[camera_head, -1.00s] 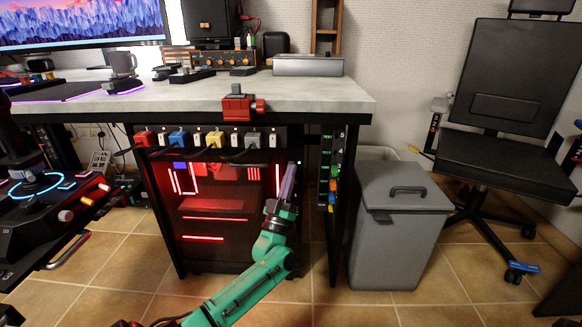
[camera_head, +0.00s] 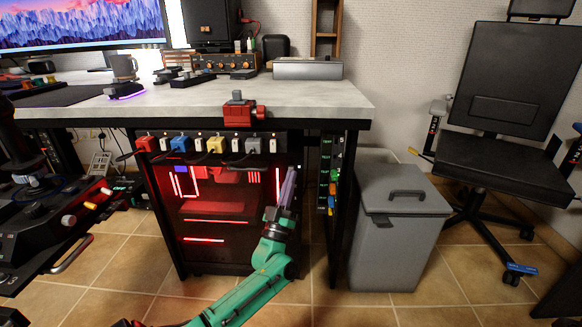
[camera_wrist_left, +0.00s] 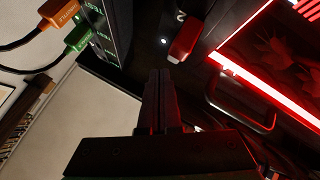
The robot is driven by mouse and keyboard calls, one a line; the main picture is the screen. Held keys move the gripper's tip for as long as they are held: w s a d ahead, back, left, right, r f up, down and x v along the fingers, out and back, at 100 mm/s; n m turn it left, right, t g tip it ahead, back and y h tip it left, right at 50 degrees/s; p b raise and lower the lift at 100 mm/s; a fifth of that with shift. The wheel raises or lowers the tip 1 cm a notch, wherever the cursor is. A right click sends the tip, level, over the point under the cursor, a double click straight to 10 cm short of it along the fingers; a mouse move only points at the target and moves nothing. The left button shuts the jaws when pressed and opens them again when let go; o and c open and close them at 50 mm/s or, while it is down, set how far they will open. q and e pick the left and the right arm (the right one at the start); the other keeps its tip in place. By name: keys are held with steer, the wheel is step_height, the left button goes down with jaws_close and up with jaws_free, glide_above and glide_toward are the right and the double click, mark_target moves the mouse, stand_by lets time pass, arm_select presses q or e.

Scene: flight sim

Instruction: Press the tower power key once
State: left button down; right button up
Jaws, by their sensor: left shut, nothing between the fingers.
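The computer tower (camera_head: 216,255), with red lights inside, stands under the desk. My left gripper (camera_head: 290,172) is upright and shut at the tower's right front side, with nothing between its fingers. In the left wrist view the shut fingers (camera_wrist_left: 158,74) point toward the dark tower panel, where there is a small white light (camera_wrist_left: 164,40) and a red stick-like piece (camera_wrist_left: 186,40). I cannot tell for sure which part is the power key, or whether the fingertips touch the panel. My right gripper is not in view.
A rack with coloured plugs (camera_head: 332,189) is close to the right of the gripper. A grey bin (camera_head: 399,240) stands further right. The desk edge (camera_head: 300,113) and a row of coloured plugs (camera_head: 216,145) are above. A handle (camera_wrist_left: 240,108) shows on the tower.

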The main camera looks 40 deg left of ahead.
arm_select(q)
steer(key=s+d+p, duration=0.1)
steer(key=s+p, duration=0.1)
steer(key=s+d+p, duration=0.1)
steer(key=s+d, duration=0.1)
steer(key=shift+p, duration=0.35)
stand_by(0.8)
